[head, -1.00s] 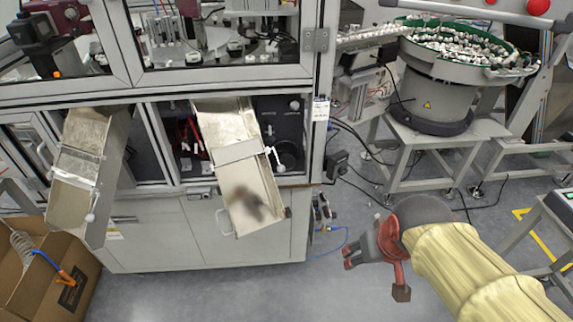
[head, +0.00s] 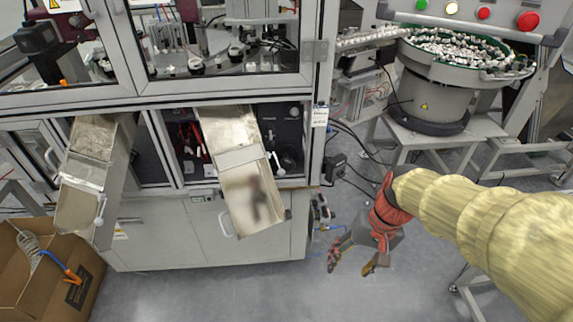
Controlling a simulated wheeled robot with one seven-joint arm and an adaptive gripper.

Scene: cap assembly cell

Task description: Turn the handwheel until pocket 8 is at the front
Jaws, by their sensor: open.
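A dark round shape (head: 290,158), which may be the handwheel, shows inside the open lower bay of the machine, right of the middle chute. It is small and dark, and part of it is hidden by the chute. No pocket numbers can be read, so I cannot tell which pocket is at the front. My gripper (head: 353,266) is open and empty, fingers pointing down over the floor. It is in front of and to the right of the machine, apart from the dark round shape.
Two metal chutes, the middle one (head: 240,158) and the left one (head: 83,175), stick out from the machine front. A cardboard box (head: 75,290) stands at bottom left. A bowl feeder (head: 430,100) stands on a grey stand at right. Floor before the machine is clear.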

